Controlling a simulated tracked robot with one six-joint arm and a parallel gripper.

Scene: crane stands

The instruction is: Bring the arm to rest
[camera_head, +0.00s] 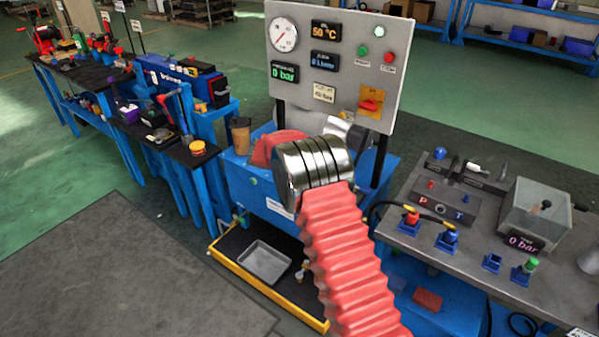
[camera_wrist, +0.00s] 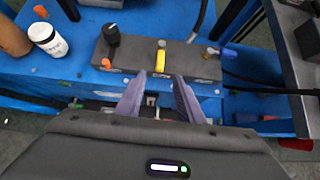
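My arm, in a ribbed red sleeve with a ringed metal joint, rises through the middle of the head view. It reaches in front of the blue bench (camera_head: 240,181) below the gauge panel. My gripper is hidden in that view. In the wrist view my gripper (camera_wrist: 159,88) shows two purple-grey fingers spread apart with nothing between them. The fingers point toward a dark grey valve block (camera_wrist: 190,62) on the blue bench top. The block carries a black knob (camera_wrist: 112,35) and a yellow lever (camera_wrist: 161,58). I cannot tell how far the fingertips are from it.
The gauge panel (camera_head: 342,55) stands behind my arm. A yellow-edged tray (camera_head: 266,262) lies below. Workbenches (camera_head: 100,75) stand at left. A white jar (camera_wrist: 48,40) is on the bench. Floor is clear at lower left.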

